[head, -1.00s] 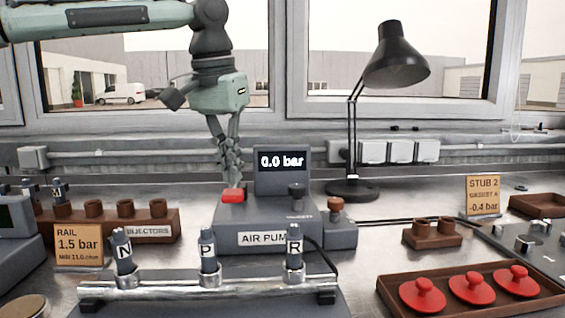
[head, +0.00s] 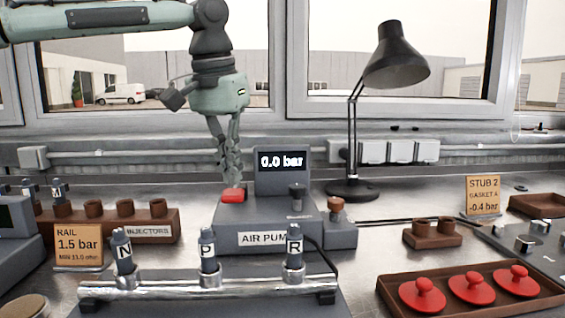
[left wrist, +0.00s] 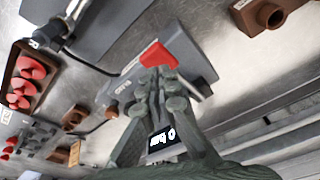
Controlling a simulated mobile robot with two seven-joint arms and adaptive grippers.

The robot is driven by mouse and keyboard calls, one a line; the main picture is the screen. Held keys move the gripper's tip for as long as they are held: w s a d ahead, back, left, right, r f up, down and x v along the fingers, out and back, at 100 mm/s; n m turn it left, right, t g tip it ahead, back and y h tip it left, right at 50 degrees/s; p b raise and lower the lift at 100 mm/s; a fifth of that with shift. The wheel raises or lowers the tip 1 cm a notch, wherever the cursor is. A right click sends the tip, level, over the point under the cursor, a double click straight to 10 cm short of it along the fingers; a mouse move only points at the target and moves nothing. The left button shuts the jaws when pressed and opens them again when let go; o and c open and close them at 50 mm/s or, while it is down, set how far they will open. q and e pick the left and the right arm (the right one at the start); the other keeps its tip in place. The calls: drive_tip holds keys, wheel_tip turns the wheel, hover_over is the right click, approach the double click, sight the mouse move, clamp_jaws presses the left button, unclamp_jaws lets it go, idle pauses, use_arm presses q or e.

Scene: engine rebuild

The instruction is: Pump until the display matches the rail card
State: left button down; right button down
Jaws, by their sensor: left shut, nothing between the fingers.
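The grey air pump (head: 262,222) stands in the middle of the bench. Its display (head: 281,161) reads 0.0 bar. The red button (head: 233,195) is on the pump's left top; it also shows in the left wrist view (left wrist: 160,55). My left gripper (head: 231,182) is shut and empty, pointing down with its fingertips right over the red button; whether they touch it I cannot tell. The rail card (head: 78,244) at the left reads 1.5 bar. My right gripper is not in view.
A metal rail (head: 205,285) with injectors N, P and R stands before the pump. A black lamp (head: 352,186) is behind it to the right. A tray (head: 470,314) with red knobbed caps is front right. A STUB 2 card (head: 483,194) reads -0.4 bar.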

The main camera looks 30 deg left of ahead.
sight(231, 192)
use_arm(q)
drive_tip(key=shift+f, duration=2.15)
drive_tip(key=shift+r, duration=2.2)
drive_tip(key=shift+f, duration=0.2)
idle(1.0)
drive_tip(key=shift+f, duration=2.05)
drive_tip(key=shift+r, duration=2.2)
